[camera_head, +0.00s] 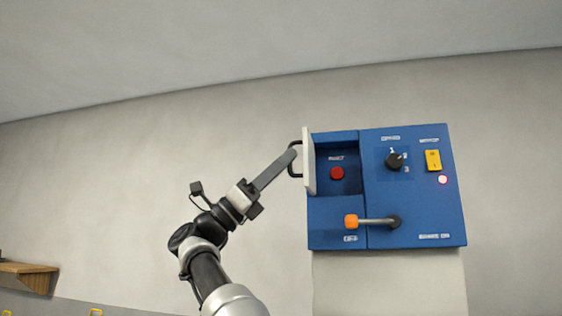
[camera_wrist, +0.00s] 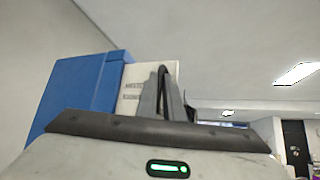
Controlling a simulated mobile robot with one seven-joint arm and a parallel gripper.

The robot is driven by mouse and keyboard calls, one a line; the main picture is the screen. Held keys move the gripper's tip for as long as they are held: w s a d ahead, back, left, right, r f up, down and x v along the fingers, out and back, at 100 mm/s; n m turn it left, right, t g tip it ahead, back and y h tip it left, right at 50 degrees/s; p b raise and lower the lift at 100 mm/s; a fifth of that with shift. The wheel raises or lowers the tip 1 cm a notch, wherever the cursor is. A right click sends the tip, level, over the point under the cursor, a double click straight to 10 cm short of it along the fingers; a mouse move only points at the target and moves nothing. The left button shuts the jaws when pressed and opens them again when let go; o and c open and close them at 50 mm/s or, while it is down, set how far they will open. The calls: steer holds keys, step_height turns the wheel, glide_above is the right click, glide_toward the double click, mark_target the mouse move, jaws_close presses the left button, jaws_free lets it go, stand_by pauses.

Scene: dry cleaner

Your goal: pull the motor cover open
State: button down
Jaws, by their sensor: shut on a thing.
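The motor cover (camera_head: 309,165) is a white panel on the left side of a blue control box (camera_head: 415,205). It stands swung out from the box, nearly edge-on in the head view, and the recess behind it shows a red button (camera_head: 337,173). My gripper (camera_head: 293,153) is shut on the cover's black handle (camera_head: 291,170). In the wrist view my gripper's fingers (camera_wrist: 161,95) are in front of the cover's lettered white face (camera_wrist: 134,86), and they hide part of it.
A wooden shelf (camera_head: 28,268) is far left. The wall left of the cover is bare.

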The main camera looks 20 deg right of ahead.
steer(key=c, duration=2.1)
jaws_free()
steer(key=shift+w+d+t, duration=0.1)
steer(key=shift+d+t, duration=0.2)
steer(key=shift+o, duration=1)
steer(key=shift+w+d, duration=0.15)
steer(key=shift+d, duration=0.2)
steer(key=b+v, duration=0.4)
steer(key=v, duration=1.3)
steer(key=shift+a, duration=0.45)
steer(key=shift+f, duration=0.1)
